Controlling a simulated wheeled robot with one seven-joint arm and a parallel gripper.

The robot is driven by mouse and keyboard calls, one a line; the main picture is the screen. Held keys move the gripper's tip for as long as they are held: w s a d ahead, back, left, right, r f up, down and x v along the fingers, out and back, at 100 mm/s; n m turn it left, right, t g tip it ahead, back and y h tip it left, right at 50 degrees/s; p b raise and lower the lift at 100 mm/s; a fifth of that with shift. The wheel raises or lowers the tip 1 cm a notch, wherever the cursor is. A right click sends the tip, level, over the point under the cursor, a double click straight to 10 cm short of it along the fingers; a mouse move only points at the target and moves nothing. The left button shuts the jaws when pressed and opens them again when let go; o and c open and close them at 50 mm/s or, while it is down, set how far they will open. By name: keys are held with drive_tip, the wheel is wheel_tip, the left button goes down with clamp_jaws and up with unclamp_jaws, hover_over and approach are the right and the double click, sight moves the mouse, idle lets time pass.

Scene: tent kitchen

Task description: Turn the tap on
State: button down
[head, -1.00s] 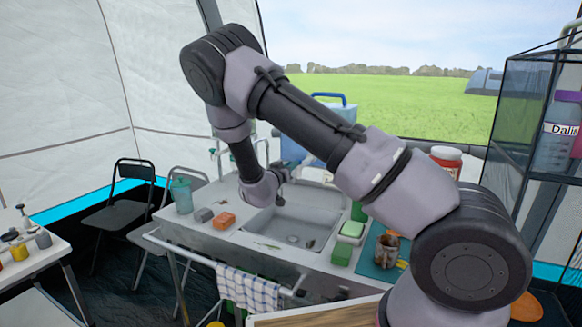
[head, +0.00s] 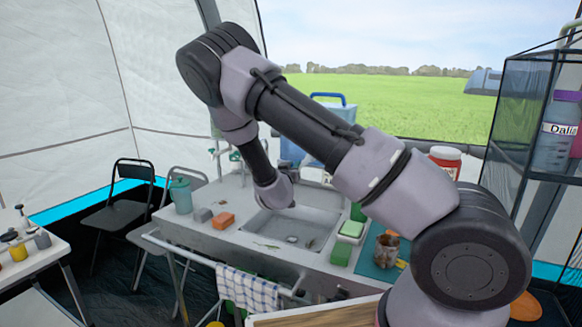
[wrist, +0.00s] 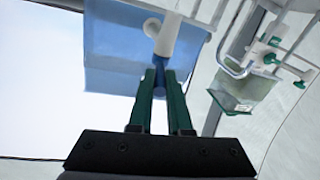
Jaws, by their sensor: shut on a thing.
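The tap is a white spout (wrist: 166,36) with a blue lever (wrist: 159,68), on the front of a blue water container (wrist: 115,55). In the wrist view my gripper (wrist: 159,76) has its two green fingers on either side of the blue lever, shut on it just below the white spout. In the head view the container (head: 292,150) stands behind the sink (head: 285,226), partly hidden by my arm. My gripper (head: 292,175) is at the back of the sink there, and its fingertips are too small to make out.
An orange sponge (head: 223,220) and a teal pitcher (head: 181,195) stand left of the sink. A soap box (head: 351,230) and a tin mug (head: 387,250) are at its right. Other taps (wrist: 270,57) and a clear container (wrist: 238,95) appear right in the wrist view.

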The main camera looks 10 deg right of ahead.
drive_tip(key=shift+s+d+n+t+y, duration=0.1)
drive_tip(key=shift+d+n+t+y, duration=0.25)
drive_tip(key=shift+y, duration=0.3)
drive_tip(key=shift+s+d+n+t+y, duration=0.1)
drive_tip(key=shift+n+t+y, duration=0.05)
drive_tip(key=shift+n+y, duration=0.4)
drive_tip(key=c, duration=0.9)
unclamp_jaws()
drive_tip(key=shift+o, duration=0.2)
drive_tip(key=v, duration=1)
drive_tip(key=shift+s, duration=0.4)
